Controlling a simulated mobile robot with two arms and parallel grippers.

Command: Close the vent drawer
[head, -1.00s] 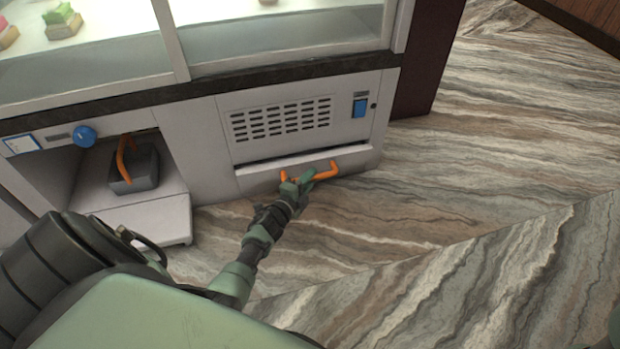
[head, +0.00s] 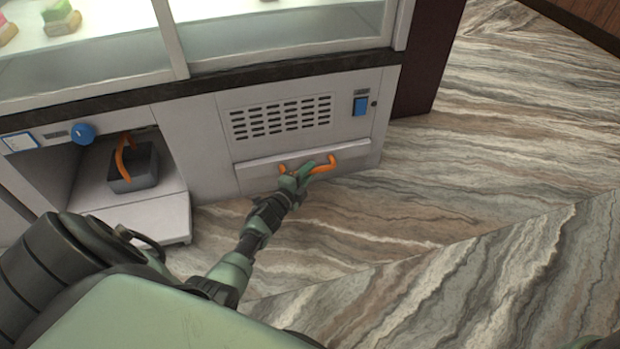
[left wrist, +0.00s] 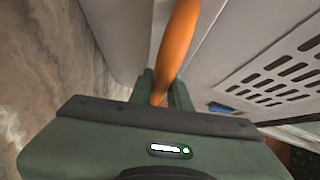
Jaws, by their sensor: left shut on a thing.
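The vent drawer (head: 350,157) is a low grey-white panel at the foot of the counter, below the slotted vent. It looks flush, with no dark gap along its top edge. Its orange bar handle (head: 322,166) runs across its front. My left gripper (head: 297,174) is shut on the left part of this handle. In the left wrist view the orange handle (left wrist: 173,45) passes between the two fingers (left wrist: 160,92) of the gripper. My fingers hide part of the handle. The right gripper is not in view.
A slotted vent (head: 281,118) and a blue switch (head: 360,106) are above the drawer. At left, a grey box with an orange handle (head: 147,168) sits on a pulled-out shelf (head: 140,222) below a blue knob (head: 83,134). The marbled floor (head: 470,190) to the right is clear.

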